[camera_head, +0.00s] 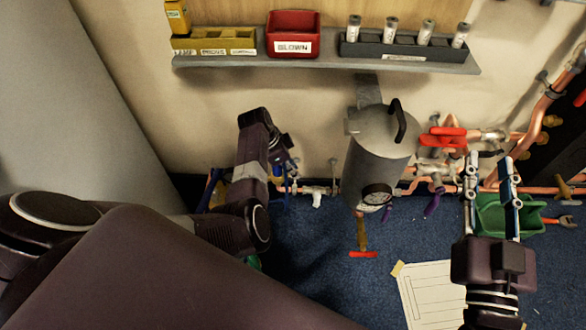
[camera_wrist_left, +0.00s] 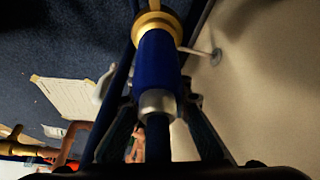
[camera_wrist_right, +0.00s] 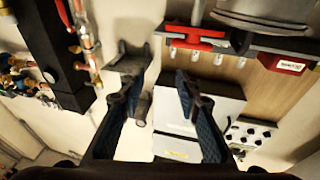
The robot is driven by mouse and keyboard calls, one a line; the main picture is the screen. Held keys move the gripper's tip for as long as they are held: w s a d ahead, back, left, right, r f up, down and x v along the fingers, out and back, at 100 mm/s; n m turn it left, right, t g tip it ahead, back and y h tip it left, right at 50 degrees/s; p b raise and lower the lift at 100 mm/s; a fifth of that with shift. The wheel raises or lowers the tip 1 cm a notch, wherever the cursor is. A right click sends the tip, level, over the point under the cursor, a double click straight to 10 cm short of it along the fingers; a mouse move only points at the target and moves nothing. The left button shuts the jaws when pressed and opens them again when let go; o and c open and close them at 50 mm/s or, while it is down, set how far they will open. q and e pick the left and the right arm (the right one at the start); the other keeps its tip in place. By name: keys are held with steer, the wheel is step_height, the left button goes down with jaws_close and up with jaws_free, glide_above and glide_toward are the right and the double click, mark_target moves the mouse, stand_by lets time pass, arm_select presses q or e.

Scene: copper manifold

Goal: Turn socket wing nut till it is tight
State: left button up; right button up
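I cannot tell for certain which part is the socket wing nut. In the left wrist view, a blue sleeve (camera_wrist_left: 157,65) with a brass ring (camera_wrist_left: 158,24) and a silver collar (camera_wrist_left: 157,103) lies between the fingers of my left gripper (camera_wrist_left: 162,108). The fingers flank the collar closely; whether they grip it is unclear. In the head view the left gripper (camera_head: 285,165) is low at the wall pipes, partly hidden by its arm. My right gripper (camera_head: 490,168) is open and empty in front of the pipes at the right; its spread fingers show in the right wrist view (camera_wrist_right: 156,85).
A grey tank (camera_head: 378,150) with a gauge stands between the arms. Red handles (camera_head: 443,137) and copper pipes (camera_head: 545,105) are at the right. A green bin (camera_head: 500,215) is behind the right gripper. A shelf (camera_head: 330,64) with bins is above. Paper (camera_head: 430,290) lies on blue floor.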

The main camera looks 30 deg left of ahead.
arm_select(q)
jaws_close()
